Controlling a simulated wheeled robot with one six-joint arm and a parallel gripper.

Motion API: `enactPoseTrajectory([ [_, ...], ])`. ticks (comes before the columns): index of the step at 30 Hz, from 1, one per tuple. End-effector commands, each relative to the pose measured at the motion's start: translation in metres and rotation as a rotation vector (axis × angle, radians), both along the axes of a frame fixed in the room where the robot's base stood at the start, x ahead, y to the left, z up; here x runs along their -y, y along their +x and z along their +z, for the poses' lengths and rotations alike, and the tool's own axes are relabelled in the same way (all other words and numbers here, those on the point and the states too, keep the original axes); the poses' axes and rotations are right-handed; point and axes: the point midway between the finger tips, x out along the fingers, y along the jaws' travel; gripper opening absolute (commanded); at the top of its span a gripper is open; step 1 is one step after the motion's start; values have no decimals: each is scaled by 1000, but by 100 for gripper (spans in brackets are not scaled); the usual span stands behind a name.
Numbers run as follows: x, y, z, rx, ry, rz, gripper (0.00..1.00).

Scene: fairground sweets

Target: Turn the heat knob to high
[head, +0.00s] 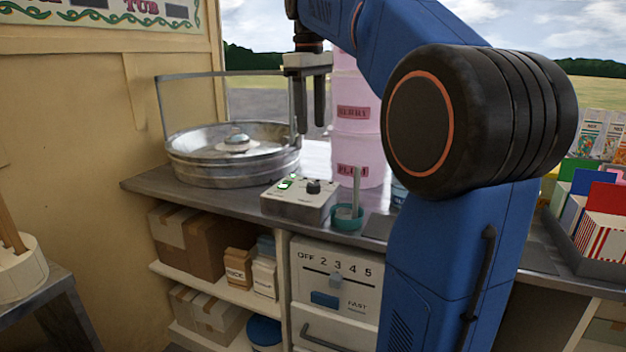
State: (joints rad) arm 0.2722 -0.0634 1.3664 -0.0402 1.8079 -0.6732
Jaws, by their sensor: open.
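A small black knob (313,187) stands on top of a grey control box (295,205) at the counter's front edge. Its pointer and markings are too small to read. A lit green switch (286,184) is to its left on the same box. My gripper (311,118) points down above and behind the box, well clear of the knob. Its two dark fingers are apart, with nothing seen between them.
A round metal pan (190,165) with a spinner head and an upright frame stands left of the box. A teal cup (347,217) with a stick is close on the right. Pink tubs (357,120) stack behind it. My blue arm hides part of the counter.

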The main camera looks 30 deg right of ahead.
Motion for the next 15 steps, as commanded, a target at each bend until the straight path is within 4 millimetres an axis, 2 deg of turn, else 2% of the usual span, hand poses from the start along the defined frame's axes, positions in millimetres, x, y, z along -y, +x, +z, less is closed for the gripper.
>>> enactPoseTrajectory([
  [15,4,0,-90,-2,0,-1,48],
])
